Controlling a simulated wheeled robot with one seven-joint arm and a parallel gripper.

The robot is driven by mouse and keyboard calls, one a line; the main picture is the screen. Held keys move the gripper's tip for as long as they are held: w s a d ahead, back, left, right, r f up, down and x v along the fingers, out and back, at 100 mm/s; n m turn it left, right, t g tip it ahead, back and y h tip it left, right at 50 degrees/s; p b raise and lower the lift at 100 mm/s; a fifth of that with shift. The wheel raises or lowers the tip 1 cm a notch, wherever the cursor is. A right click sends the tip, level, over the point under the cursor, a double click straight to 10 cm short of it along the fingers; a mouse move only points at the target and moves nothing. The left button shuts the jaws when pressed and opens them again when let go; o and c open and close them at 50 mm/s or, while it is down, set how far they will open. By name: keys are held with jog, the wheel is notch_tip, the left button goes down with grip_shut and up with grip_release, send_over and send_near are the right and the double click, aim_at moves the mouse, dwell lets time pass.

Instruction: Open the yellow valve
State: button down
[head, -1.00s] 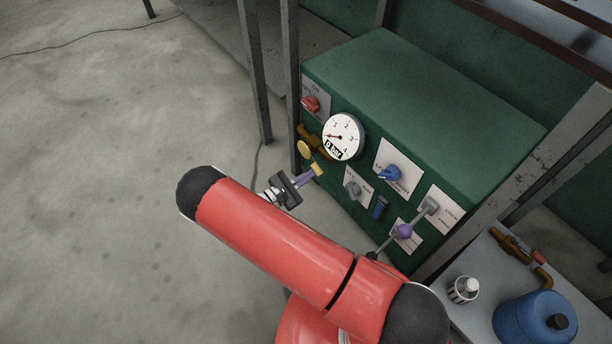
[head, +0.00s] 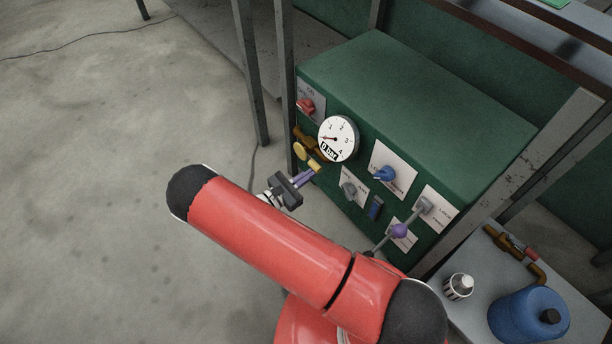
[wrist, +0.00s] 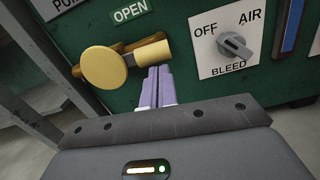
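The yellow valve (head: 301,151) is on the lower left front of the green panel box, below the round gauge. In the wrist view it shows as a round yellow knob (wrist: 104,67) with a yellow handle piece (wrist: 152,53) reaching to its right, under an OPEN label. My gripper (head: 313,170) points at the panel beside the valve. In the wrist view its purple fingers (wrist: 158,72) are together, with their tips at the underside of the handle piece. They look shut with nothing between them; whether the tips touch the handle is unclear.
The gauge (head: 338,138) reads near 0 bar.

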dwell(0.3)
notch_tip(320, 180, down, 5)
jog(key=b, duration=0.4)
jog(key=v, duration=1)
jog(key=shift+s+a+r+p, duration=0.2)
jog(key=shift+a+r+p, duration=0.15)
jog(key=shift+r, duration=0.2)
jog(key=s+d+r+m+g+y+p, duration=0.15)
jog(key=d+r+m+g+y, duration=0.4)
jog(key=r, duration=0.75)
jog(key=s+d+r+m+g+y+p, duration=0.1)
jog(key=d+r+m+g+y+p, duration=0.1)
jog(key=d+r+m+g, duration=0.8)
jog(key=s+d+r+m+t+y+p, duration=0.1)
jog(key=s+r+m+t+y, duration=0.3)
jog(key=s+r, duration=0.3)
jog(key=s+d+r+m+t+y+p, duration=0.2)
jog(key=s+r+m+t+y, duration=0.2)
jog(key=r, duration=1.1)
jog(key=shift+s+r+t, duration=0.2)
jog(key=shift+s+t, duration=1.15)
jog(key=shift+s, duration=0.6)
